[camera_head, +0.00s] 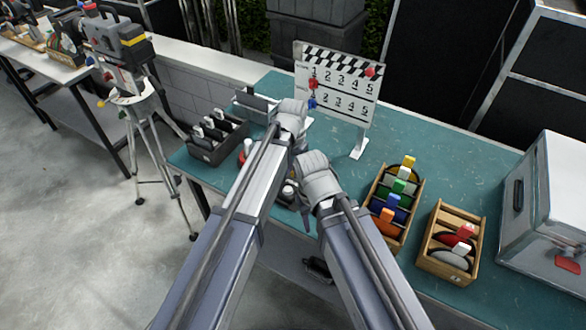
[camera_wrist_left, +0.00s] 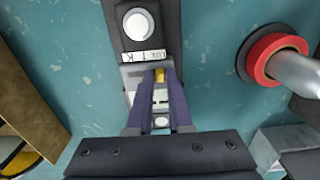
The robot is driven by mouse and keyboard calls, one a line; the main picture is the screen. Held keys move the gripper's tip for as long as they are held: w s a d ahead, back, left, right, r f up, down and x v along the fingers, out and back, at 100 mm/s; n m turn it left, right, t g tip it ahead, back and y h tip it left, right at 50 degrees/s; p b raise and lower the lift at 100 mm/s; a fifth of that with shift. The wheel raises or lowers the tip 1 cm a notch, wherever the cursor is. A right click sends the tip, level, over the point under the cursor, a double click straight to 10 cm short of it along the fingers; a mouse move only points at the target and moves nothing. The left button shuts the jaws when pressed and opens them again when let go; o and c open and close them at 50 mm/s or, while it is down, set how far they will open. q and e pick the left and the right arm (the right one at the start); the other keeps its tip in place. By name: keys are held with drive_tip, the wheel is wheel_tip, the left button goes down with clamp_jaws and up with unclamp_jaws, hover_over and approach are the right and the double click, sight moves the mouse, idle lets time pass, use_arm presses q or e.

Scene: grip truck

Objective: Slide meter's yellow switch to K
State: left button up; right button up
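The meter (camera_wrist_left: 172,33) is a dark, narrow device with a white dome. In the left wrist view, its label strip (camera_wrist_left: 143,57) carries small lettering that seems to include a K. The yellow switch (camera_wrist_left: 160,74) sits just below that strip. My left gripper (camera_wrist_left: 160,80) has its two purple fingers closely on either side of the switch; whether they touch it I cannot tell. In the head view, only the dome end of the meter (camera_head: 289,190) shows between my arms, and my left fingers are hidden. My right gripper is mostly hidden under its arm, over the table's near edge.
A red-ringed object (camera_wrist_left: 272,58) stands close beside the meter. The teal table (camera_head: 475,165) also holds a clapperboard (camera_head: 338,80), two wooden filter crates (camera_head: 372,190) (camera_head: 438,207), a black tray (camera_head: 214,150) and a metal case (camera_head: 560,200). A tripod (camera_head: 150,135) stands left of it.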

use_arm(q)
clamp_jaws()
idle(1.0)
